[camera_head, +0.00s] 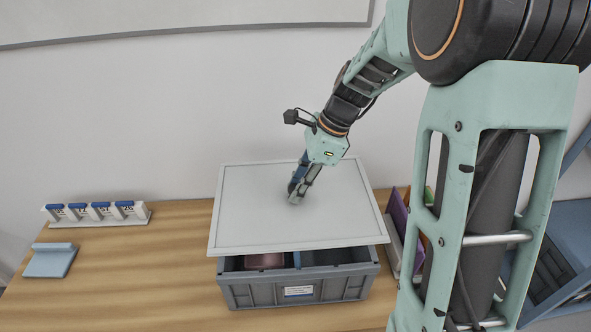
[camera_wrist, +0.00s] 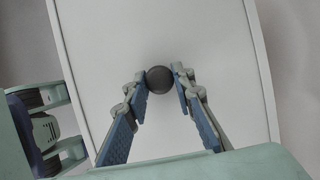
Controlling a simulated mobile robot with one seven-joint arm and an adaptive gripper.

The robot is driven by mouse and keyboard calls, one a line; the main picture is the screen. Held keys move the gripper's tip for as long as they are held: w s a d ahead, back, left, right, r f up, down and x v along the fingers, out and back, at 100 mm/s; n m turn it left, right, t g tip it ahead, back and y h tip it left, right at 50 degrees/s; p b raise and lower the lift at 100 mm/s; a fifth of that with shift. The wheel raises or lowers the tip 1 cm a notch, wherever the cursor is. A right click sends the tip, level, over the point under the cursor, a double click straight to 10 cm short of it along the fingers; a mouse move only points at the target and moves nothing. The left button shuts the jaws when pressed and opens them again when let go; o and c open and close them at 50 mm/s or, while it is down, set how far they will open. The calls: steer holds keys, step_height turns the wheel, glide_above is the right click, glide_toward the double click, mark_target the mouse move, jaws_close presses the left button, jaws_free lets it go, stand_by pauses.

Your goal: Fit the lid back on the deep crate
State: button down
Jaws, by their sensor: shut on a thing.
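The lid (camera_head: 255,205) is a flat pale grey panel with a raised rim. It lies over the deep crate (camera_head: 265,290), set back and tilted, so the crate's front opening shows beneath its near edge. My gripper (camera_head: 296,196) is at the middle of the lid, shut on its knob. In the wrist view the dark round knob (camera_wrist: 160,79) sits between the fingertips of my gripper (camera_wrist: 163,80), with the lid (camera_wrist: 215,40) spread behind. The crate is grey with a white label on its front. Whether the lid's far edge touches the crate is hidden.
Inside the crate a pinkish item (camera_head: 264,261) shows under the lid. A rack with blue-topped labels (camera_head: 97,214) and a light blue block (camera_head: 50,261) stand on the wooden table (camera_head: 150,285) at left. Purple and green upright items (camera_head: 398,215) stand close to the crate's right.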

mark_target(297, 209)
steer(key=shift+w+f, duration=0.15)
steer(key=shift+f+b, duration=0.55)
steer(key=shift+b, duration=0.15)
steer(key=shift+f+b, duration=1.85)
steer(key=shift+f, duration=0.3)
steer(key=shift+f, duration=0.2)
steer(key=shift+f+b, duration=0.75)
steer(key=shift+f, duration=0.3)
steer(key=shift+f, duration=0.15)
steer(key=shift+f+b, duration=0.35)
steer(key=shift+f, duration=0.3)
steer(key=c, duration=1.6)
jaws_free()
